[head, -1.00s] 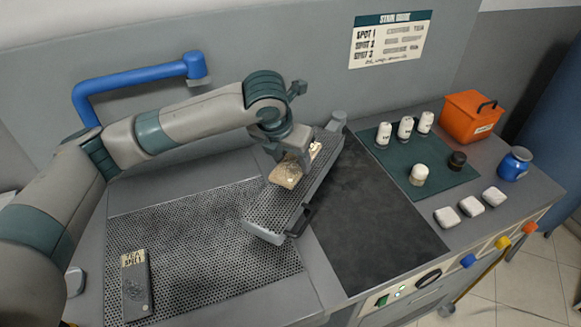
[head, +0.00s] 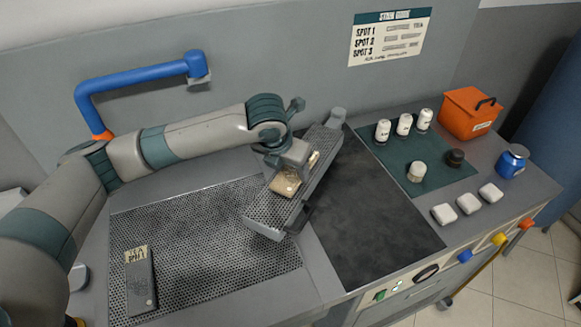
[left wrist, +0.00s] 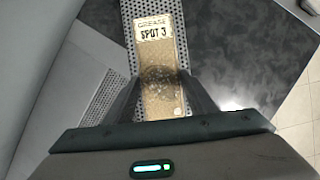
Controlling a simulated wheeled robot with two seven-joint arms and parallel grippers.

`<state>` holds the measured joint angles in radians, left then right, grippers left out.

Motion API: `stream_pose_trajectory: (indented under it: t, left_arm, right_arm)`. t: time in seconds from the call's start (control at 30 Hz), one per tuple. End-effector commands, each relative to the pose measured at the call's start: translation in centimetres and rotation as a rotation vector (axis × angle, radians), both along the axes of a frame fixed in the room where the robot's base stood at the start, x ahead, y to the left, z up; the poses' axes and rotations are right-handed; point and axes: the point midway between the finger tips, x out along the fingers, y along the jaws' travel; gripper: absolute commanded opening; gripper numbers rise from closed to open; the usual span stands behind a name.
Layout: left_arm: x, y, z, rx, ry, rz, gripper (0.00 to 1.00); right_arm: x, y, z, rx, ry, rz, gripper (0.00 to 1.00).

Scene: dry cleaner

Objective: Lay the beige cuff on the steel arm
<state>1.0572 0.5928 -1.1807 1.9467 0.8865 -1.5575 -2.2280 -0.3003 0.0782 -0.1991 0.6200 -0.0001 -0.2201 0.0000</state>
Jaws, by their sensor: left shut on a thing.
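The beige cuff (head: 284,186) is in my left gripper (head: 287,174), over the middle of the steel arm (head: 266,213). The steel arm is a long, narrow perforated board running diagonally. In the left wrist view the cuff (left wrist: 153,52) lies lengthwise along the steel arm (left wrist: 128,68), with a "GREASE SPOT 3" label and a dark round stain. The left fingers (left wrist: 158,98) are shut on the cuff from both sides. I cannot tell whether its underside touches the steel arm. My right gripper is not in view.
A grey labelled piece (head: 140,279) lies on the perforated table (head: 200,250). A dark board (head: 375,220) is clear. Several bottles stand on a green mat (head: 440,178), with white blocks (head: 468,203), a blue jar (head: 512,162) and an orange box (head: 469,113) nearby.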

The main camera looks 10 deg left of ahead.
Motion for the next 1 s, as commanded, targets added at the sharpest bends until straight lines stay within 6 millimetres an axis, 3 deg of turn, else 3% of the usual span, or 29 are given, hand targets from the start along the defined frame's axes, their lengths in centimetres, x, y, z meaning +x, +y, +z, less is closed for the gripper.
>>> stream_pose_trajectory:
  t: [0.2,0.23,0.3,0.73,1.0]
  left_arm:
    - [0.0,0.0,-0.3,0.0,0.0,0.0,0.29]
    - [0.0,0.0,-0.2,0.0,0.0,0.0,0.58]
    - [0.0,0.0,-0.2,0.0,0.0,0.0,0.69]
    - [0.0,0.0,0.2,0.0,-0.001,0.0,0.69]
    - [-1.1,0.3,3.0,-0.001,-0.005,-0.001,0.69]
  right_arm:
    - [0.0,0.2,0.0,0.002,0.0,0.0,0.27]
    - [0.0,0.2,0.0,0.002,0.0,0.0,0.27]
    - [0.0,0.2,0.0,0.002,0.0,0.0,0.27]
    - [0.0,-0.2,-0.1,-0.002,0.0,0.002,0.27]
    - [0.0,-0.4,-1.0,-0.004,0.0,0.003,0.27]
